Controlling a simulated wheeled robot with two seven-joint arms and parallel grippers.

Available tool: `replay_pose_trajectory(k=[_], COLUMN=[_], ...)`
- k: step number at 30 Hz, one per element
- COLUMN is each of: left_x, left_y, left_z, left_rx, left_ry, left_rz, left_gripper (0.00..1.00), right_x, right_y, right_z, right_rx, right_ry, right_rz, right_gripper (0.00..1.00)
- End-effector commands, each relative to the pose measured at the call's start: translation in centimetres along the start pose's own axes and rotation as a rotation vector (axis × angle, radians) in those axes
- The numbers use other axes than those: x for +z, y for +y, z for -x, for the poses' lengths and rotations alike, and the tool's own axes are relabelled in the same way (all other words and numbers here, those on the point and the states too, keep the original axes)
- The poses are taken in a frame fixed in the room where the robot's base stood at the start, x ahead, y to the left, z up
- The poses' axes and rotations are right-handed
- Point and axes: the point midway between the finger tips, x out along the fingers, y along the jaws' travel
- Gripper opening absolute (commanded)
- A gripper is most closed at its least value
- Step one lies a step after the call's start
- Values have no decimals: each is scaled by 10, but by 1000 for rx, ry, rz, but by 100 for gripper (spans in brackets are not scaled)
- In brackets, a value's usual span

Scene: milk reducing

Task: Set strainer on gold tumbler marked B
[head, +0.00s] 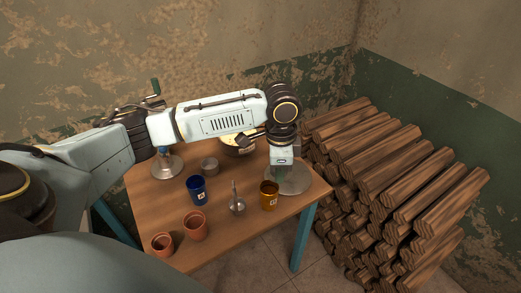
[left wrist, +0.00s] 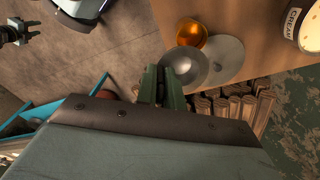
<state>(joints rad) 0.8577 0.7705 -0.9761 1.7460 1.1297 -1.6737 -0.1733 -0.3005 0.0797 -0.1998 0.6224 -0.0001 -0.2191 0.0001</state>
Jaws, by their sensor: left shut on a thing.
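The gold tumbler (head: 269,195) stands near the front right of the table, with a white label too small to read. It also shows in the left wrist view (left wrist: 192,35). My left gripper (head: 281,174) points down just behind the tumbler. In the left wrist view my left gripper (left wrist: 163,82) is shut on the silver strainer (left wrist: 188,68), whose round bowl lies beyond the fingertips and beside the tumbler. The strainer is hard to make out in the head view. What looks like my right gripper (left wrist: 22,32) shows small at upper left, its fingers apart and empty.
A flat grey disc (head: 300,183) lies at the table's right end. A blue cup (head: 197,188), a metal piece with an upright stem (head: 237,205), two terracotta pots (head: 195,226) and a cream container (left wrist: 310,32) stand on the table (head: 165,205). Stacked logs (head: 390,180) stand to the right.

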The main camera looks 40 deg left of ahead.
Motion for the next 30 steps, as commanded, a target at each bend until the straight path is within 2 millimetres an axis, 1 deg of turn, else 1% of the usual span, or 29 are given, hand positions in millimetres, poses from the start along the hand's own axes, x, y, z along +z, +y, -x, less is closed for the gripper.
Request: replay_pose_trajectory(k=[1, 6, 12, 15, 18, 22, 26, 30], left_x=[5, 19, 36, 42, 46, 48, 48, 48], left_y=[-4, -16, -28, -32, -35, -36, -36, -36], left_z=[5, 4, 2, 1, -1, -3, -8, -15], left_rx=[1, -4, -9, -11, -11, -12, -13, -13], left_ry=[-5, -14, -28, -34, -39, -41, -42, -42], left_rz=[-86, -414, -753, -871, -948, -992, -996, -995], left_gripper=[0, 0, 0, 0, 0, 0, 0, 0], right_x=[4, 5, -1, -4, -5, -5, -5, -4], right_y=[0, 0, 1, 1, 1, 1, 1, 1], right_z=[14, 37, 58, 65, 68, 68, 63, 54], right_rx=[-1, -1, 0, 0, 0, 0, 0, 0], right_ry=[-8, -14, -9, -6, -4, -3, -2, -2], right_rz=[0, 0, 0, 0, 0, 0, 0, 0], right_gripper=[40, 40, 40, 40, 40, 40, 40, 40])
